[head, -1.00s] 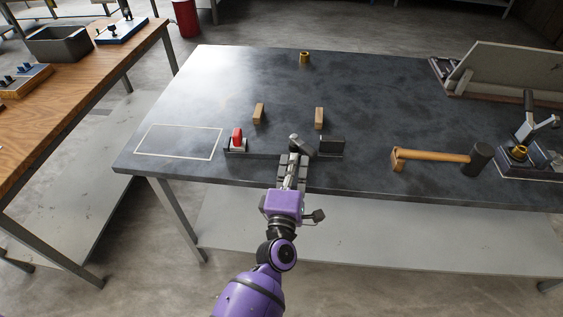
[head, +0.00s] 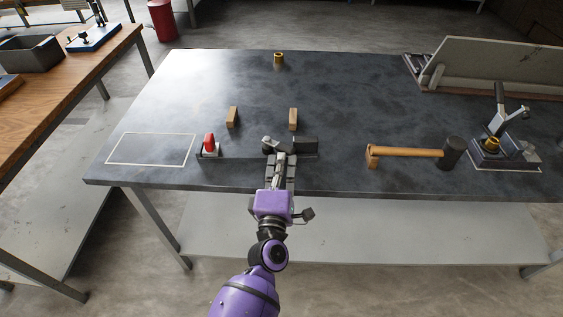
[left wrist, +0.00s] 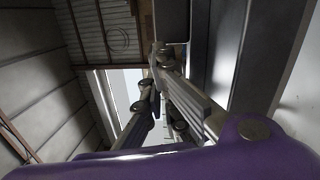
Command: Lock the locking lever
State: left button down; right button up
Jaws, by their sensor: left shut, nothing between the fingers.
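A low dark bar fixture (head: 232,157) lies along the table's near edge. A small upright red handle (head: 209,143) stands at its left end and a dark block (head: 305,147) at its right end. My left gripper (head: 277,156) is shut and empty at the bar, just left of the block and well right of the red handle. A grey metal piece (head: 271,143) shows at its fingertips; I cannot tell whether it is a lever or whether they touch. The left wrist view shows the finger links (left wrist: 160,95) close up. My right gripper is out of view.
Two wooden blocks (head: 232,117) (head: 293,119) stand behind the bar. A brass piece (head: 279,58) stands at the back.

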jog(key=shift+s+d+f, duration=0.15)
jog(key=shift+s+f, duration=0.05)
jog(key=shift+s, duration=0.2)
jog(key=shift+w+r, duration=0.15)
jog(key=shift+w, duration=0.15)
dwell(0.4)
